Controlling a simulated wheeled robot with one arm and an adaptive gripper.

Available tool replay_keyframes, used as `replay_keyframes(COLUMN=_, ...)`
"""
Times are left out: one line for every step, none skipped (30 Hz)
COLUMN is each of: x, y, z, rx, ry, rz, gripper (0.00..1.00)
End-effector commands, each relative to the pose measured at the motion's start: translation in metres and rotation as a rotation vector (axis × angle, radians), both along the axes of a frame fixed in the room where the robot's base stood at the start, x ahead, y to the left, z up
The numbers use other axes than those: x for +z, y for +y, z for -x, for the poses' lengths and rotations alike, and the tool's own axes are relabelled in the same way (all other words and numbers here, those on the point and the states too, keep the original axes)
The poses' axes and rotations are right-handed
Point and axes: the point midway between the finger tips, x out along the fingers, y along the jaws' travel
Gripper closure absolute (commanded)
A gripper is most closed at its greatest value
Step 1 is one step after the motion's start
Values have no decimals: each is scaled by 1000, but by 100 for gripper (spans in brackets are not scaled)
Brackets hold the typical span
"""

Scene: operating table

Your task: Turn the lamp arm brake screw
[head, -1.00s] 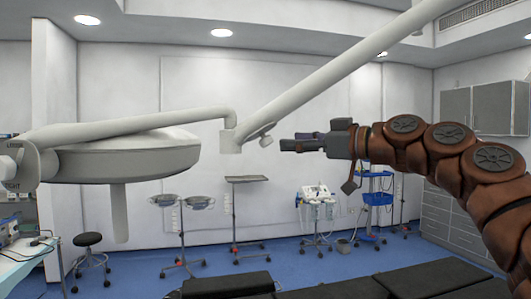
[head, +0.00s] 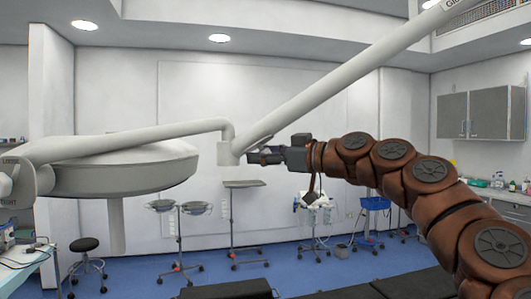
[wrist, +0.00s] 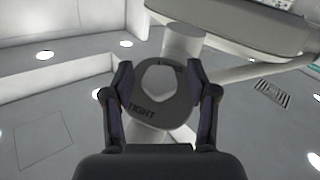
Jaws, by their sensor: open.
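The lamp arm joint (head: 230,152) hangs at the lower end of the slanted white ceiling arm. In the wrist view, a dark grey round plate (wrist: 141,116) marked "TIGHT" faces me, with a pale, roughly hexagonal screw (wrist: 159,83) at its middle. My gripper (head: 254,155) is at the right side of the joint in the head view. In the wrist view my gripper (wrist: 160,97) is open, one finger on each side of the plate, its tips about level with the screw. I cannot tell whether the fingers touch the plate. The joint's right face is partly hidden in the head view.
The large round lamp head (head: 125,168) hangs on the left from a horizontal white arm (head: 130,139). Below stand a tray stand (head: 244,184), a blue cart (head: 375,204) and a dark operating table (head: 415,285). Air around my arm is open.

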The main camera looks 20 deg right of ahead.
Motion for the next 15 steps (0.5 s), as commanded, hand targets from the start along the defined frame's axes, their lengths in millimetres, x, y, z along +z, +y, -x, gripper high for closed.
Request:
replay_keyframes(x=0, y=0, z=0, rx=0, ry=0, rz=0, gripper=42)
replay_keyframes(x=0, y=0, z=0, rx=0, ry=0, rz=0, gripper=42)
replay_keyframes(x=0, y=0, z=0, rx=0, ry=0, rz=0, gripper=42)
replay_keyframes(x=0, y=0, z=0, rx=0, ry=0, rz=0, gripper=42)
replay_keyframes(x=0, y=0, z=0, rx=-1, ry=0, rz=0, gripper=43)
replay_keyframes(x=0, y=0, z=0, rx=0, ry=0, rz=0, gripper=47)
replay_keyframes(x=0, y=0, z=0, rx=-1, ry=0, rz=0, gripper=50)
replay_keyframes(x=0, y=0, z=0, rx=-1, ry=0, rz=0, gripper=53)
replay_keyframes(x=0, y=0, z=0, rx=-1, ry=0, rz=0, gripper=57)
replay_keyframes(x=0, y=0, z=0, rx=-1, ry=0, rz=0, gripper=61)
replay_keyframes(x=0, y=-1, z=0, rx=-1, ry=0, rz=0, gripper=64)
replay_keyframes(x=0, y=-1, z=0, rx=-1, ry=0, rz=0, gripper=68)
replay_keyframes(x=0, y=-1, z=0, rx=-1, ry=0, rz=0, gripper=71)
replay_keyframes(x=0, y=-1, z=0, rx=-1, ry=0, rz=0, gripper=74)
replay_keyframes(x=0, y=-1, z=0, rx=-1, ry=0, rz=0, gripper=78)
